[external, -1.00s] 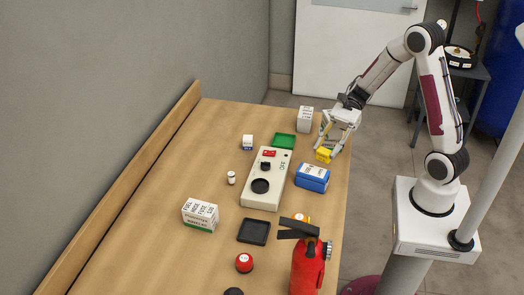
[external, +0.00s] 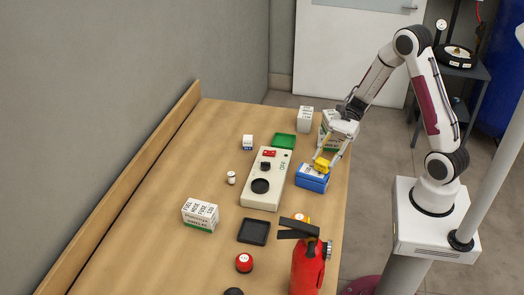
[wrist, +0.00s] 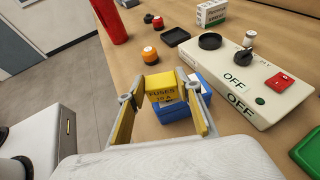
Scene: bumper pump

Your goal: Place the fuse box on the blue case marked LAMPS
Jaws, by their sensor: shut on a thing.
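The fuse box is a small yellow box (external: 321,163) with dark lettering that reads FUSES in the wrist view (wrist: 164,88). My gripper (external: 324,166) is shut on it, with one finger on each side in the wrist view (wrist: 165,103). The blue case (external: 312,182) has a white label on top, mostly covered by the yellow box and gripper. It also shows under and beyond the yellow box in the wrist view (wrist: 174,112). The yellow box is over the case's far part; I cannot tell whether they touch.
A beige control panel (external: 262,195) with knobs stands just left of the case. A red fire extinguisher (external: 308,268) stands in front. The table's right edge is close.

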